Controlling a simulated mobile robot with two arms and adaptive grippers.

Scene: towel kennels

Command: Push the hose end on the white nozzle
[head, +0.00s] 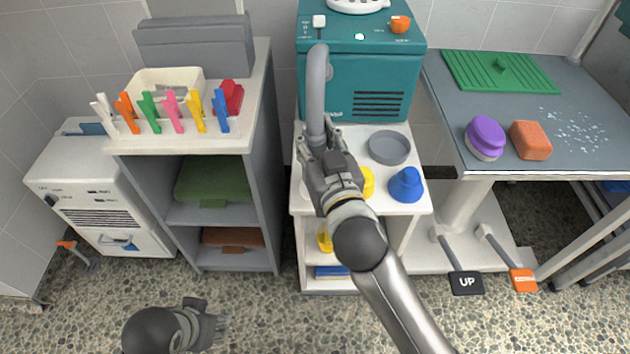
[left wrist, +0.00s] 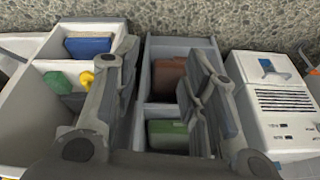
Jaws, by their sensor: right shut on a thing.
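The grey hose (head: 316,95) stands in front of the teal machine in the head view. My right gripper (head: 320,145) is shut on it low down, above the white cart top. The gripper hides the hose below the grip, so I cannot see where that part leads. A blue nozzle (head: 407,185) and a yellow nozzle (head: 367,182), partly covered by my right gripper, stand on the cart top. I cannot make out the white nozzle clearly; my right gripper covers that area. My left gripper (head: 212,325) is low over the floor, empty, with its fingers apart in the left wrist view (left wrist: 160,85).
The teal machine (head: 353,85) and a grey round dish (head: 389,148) are on the cart (head: 419,208). A shelf unit (head: 262,120) with coloured clips stands at left, a grey table (head: 590,95) at right. Pedals marked UP (head: 467,283) and orange (head: 523,280) lie on the floor.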

